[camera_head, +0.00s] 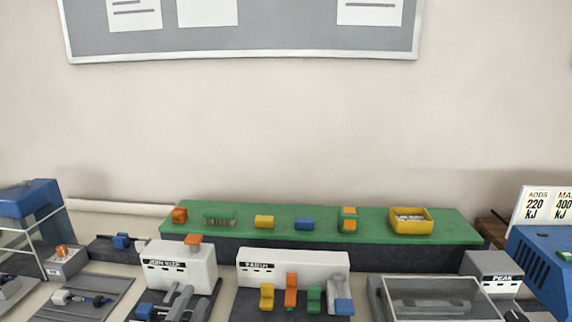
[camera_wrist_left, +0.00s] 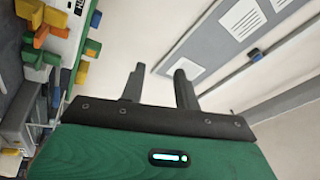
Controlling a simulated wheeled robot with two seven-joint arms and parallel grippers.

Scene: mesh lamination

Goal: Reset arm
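My left gripper (camera_wrist_left: 158,82) shows in the left wrist view. Its two dark grey fingers stand apart with nothing between them, and the green body of the wrist fills the bottom of that view. In the head view I cannot clearly make out the left gripper among the grey parts at the bottom edge. My right gripper is not seen in either view.
A green shelf (camera_head: 365,225) carries coloured blocks and a yellow bin (camera_head: 411,221). Before it stand white stations (camera_head: 293,268), coloured upright pieces (camera_head: 291,290) and a clear-lidded box (camera_head: 440,300). Blue machines stand left (camera_head: 30,200) and right (camera_head: 545,265). A grey notice board (camera_wrist_left: 235,30) hangs above.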

